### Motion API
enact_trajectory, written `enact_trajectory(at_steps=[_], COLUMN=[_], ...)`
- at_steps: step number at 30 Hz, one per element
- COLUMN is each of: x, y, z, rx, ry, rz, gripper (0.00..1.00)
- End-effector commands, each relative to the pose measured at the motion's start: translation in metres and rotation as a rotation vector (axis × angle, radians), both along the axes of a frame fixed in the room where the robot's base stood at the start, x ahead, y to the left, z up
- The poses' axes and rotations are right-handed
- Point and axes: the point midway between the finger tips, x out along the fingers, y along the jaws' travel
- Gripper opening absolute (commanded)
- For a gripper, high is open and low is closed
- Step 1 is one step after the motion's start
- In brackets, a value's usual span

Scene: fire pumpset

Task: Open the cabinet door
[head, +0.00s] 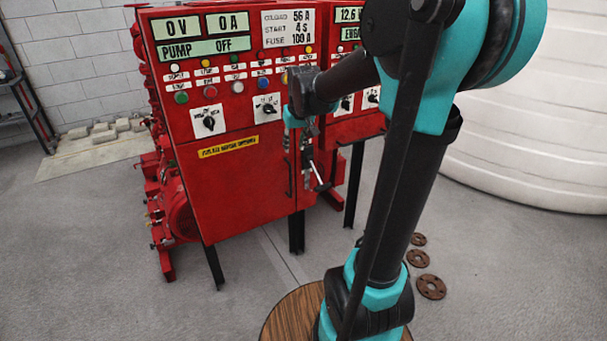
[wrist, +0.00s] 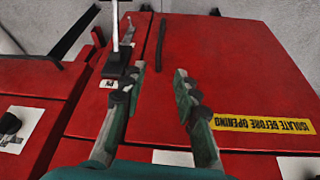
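The red cabinet (head: 235,185) has a front door with a yellow "isolate before opening" label (head: 228,147); the label looks upside down in the wrist view (wrist: 262,125). A thin black door handle (head: 289,180) is near the door's right edge. In the wrist view the handle (wrist: 161,40) lies just beyond my fingertips, roughly in line with the gap between them. My gripper (wrist: 160,72) is open, with red door surface showing between its fingers. In the head view my gripper (head: 303,140) is in front of the door's right edge, partly hidden by my arm. The door looks shut.
A metal lever-like part (wrist: 117,45) on a dark mount is close to my left finger in the wrist view. A second red panel (head: 345,128) adjoins on the right. A round wooden surface (head: 290,312) and rusty flanges (head: 431,287) are at the front.

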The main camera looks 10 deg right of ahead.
Motion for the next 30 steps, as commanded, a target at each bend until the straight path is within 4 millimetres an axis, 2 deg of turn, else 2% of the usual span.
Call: enact_trajectory(at_steps=[5,18,30], x=[0.007,0.034,0.056], y=[0.001,0.004,0.007], z=[-0.017,-0.084,-0.138], rx=[0.000,0.000,0.000], ry=[0.000,0.000,0.000], rz=[0.000,-0.001,-0.001], gripper=[0.31,0.31,0.31])
